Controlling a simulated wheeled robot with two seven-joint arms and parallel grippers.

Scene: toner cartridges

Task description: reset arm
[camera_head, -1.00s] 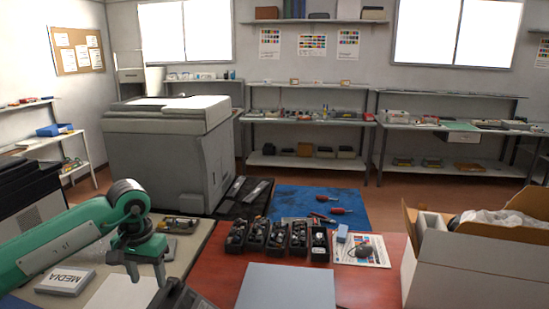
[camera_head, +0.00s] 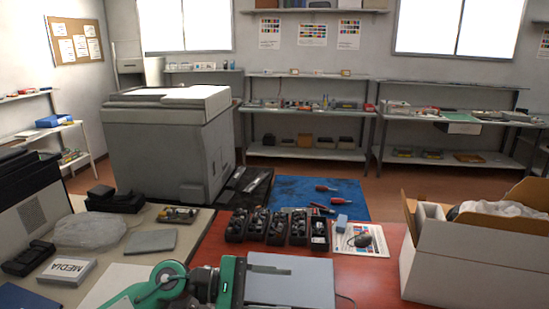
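My green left arm (camera_head: 165,283) is folded low at the bottom of the head view. Its wrist end (camera_head: 229,283) is over the red table (camera_head: 380,285), overlapping the left edge of the flat grey panel (camera_head: 305,285). The fingers cannot be made out, so I cannot tell whether the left gripper is open or shut. My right arm and gripper are not in view.
Several black bins of small parts (camera_head: 256,225) stand along the red table's back edge. A sheet with a dark bulb-shaped object (camera_head: 360,240) lies right of them. An open cardboard box (camera_head: 470,255) stands at the right. A white MEDIA box (camera_head: 66,271) lies on the left table.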

